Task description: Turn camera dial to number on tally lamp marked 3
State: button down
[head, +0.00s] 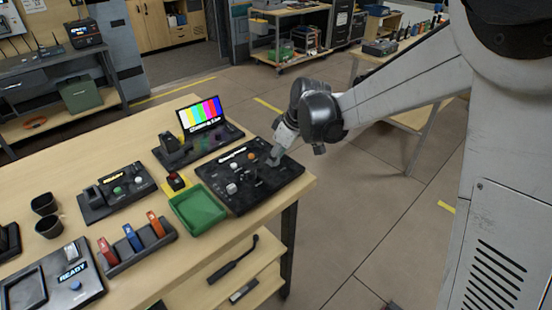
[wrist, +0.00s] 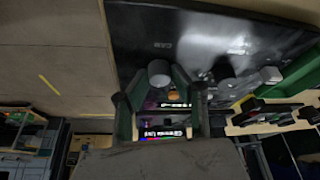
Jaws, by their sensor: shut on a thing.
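The black control panel (head: 215,172) lies at the table's right end. My gripper (head: 274,160) points down at its far right part. In the wrist view, my gripper (wrist: 158,78) has its two dark fingers closed around a grey round dial (wrist: 158,70), beside a label that seems to read CAM. In the head view my gripper hides this dial. The panel also carries an orange knob (head: 251,156), a pale knob (head: 231,188) and a lit strip (head: 232,155). I cannot make out the tally lamps' numbers or the dial's pointer.
A colour-bar screen (head: 203,112) stands behind the panel. A rack with red, blue and orange items (head: 136,250) is further left. Open floor lies right of the table.

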jog(key=m+t+h, duration=0.1)
jog(key=m, duration=0.2)
jog(key=shift+m+b, duration=0.3)
jog(key=shift+b, duration=0.1)
jog(key=shift+a+m+t+h+b, duration=0.1)
jog(key=shift+m+t+h+b, duration=0.4)
jog(key=shift+m, duration=1.5)
jog(key=shift+h, duration=0.3)
jog(key=c, duration=1.5)
grip_release()
jog(key=v, duration=1.2)
